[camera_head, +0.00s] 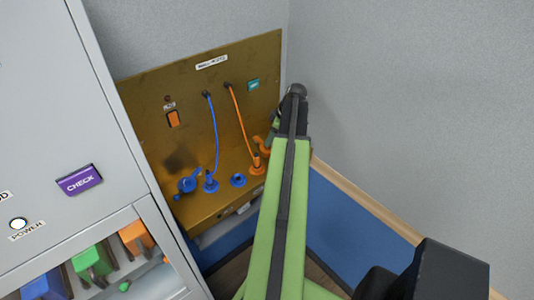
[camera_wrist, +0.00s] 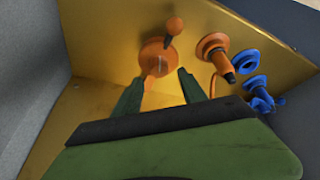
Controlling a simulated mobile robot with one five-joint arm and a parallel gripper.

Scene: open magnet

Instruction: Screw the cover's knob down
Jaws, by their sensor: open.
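An orange round cover (camera_wrist: 158,57) sits on the gold panel in the wrist view. A small orange ball-shaped knob (camera_wrist: 174,26) on a short stem stands at its upper edge. My gripper (camera_wrist: 159,79) is open and empty, with its two dark green fingers apart in front of the cover's lower side. The knob lies beyond the fingertips, not between them. In the head view the orange cover (camera_head: 262,145) shows only in part beside my arm, which hides the rest. Whether a fingertip touches the cover, I cannot tell.
The gold panel (camera_head: 150,100) carries an orange socket with a plug (camera_wrist: 215,52), a blue socket (camera_wrist: 247,84) and other blue fittings close by. Orange and blue cables (camera_head: 215,130) hang on it. A grey wall (camera_head: 420,100) stands close on the right, a grey cabinet (camera_head: 60,110) on the left.

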